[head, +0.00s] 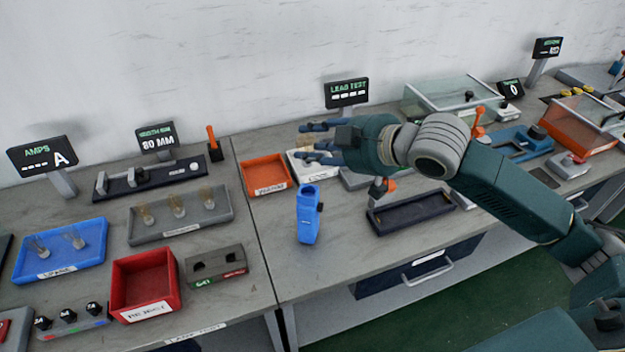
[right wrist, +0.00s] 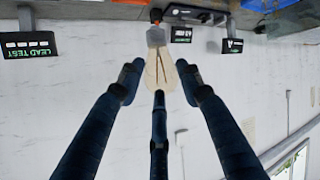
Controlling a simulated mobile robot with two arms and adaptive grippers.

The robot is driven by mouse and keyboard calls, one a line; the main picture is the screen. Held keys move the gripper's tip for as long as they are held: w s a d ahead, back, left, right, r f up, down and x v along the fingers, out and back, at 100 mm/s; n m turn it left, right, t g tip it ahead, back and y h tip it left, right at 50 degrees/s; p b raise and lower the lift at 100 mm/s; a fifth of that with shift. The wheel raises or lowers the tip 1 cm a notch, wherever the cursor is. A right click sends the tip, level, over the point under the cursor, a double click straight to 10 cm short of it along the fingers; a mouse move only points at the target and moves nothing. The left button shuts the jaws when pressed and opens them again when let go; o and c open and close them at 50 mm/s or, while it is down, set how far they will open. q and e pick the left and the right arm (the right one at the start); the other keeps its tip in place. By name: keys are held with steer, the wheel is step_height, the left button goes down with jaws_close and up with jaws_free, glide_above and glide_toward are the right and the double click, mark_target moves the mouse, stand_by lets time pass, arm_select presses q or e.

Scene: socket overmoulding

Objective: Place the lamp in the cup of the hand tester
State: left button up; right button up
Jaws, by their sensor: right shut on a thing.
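The blue hand tester (head: 309,213) stands upright on the bench near the middle of the head view, with its cup at the top. My right gripper (head: 318,142) is above and behind the tester in the picture, its fingers pointing left. In the right wrist view my right gripper (right wrist: 160,85) is shut on a clear glass lamp (right wrist: 158,70), with a finger on each side and one in the middle. The lamp's grey metal cap points away from the palm. In the head view the lamp is faint at the fingertips. My left gripper is out of view.
An orange tray (head: 266,191) and a white tray (head: 296,176) lie behind the tester. A dark tray (head: 411,214) is to its right. A red reject bin (head: 146,302) and a grey lamp rack (head: 195,229) stand left. The bench in front of the tester is clear.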

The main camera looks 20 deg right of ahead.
mark_target(311, 164)
step_height(311, 164, down, 6)
steer(key=shift+s+r, duration=0.15)
steer(key=shift+r, duration=0.1)
step_height(311, 164, down, 3)
steer(key=shift+f+p, duration=0.2)
steer(key=shift+p, duration=0.15)
steer(key=shift+f, duration=0.45)
steer(key=o, duration=1)
steer(key=shift+f, duration=0.15)
steer(key=shift+c, duration=0.2)
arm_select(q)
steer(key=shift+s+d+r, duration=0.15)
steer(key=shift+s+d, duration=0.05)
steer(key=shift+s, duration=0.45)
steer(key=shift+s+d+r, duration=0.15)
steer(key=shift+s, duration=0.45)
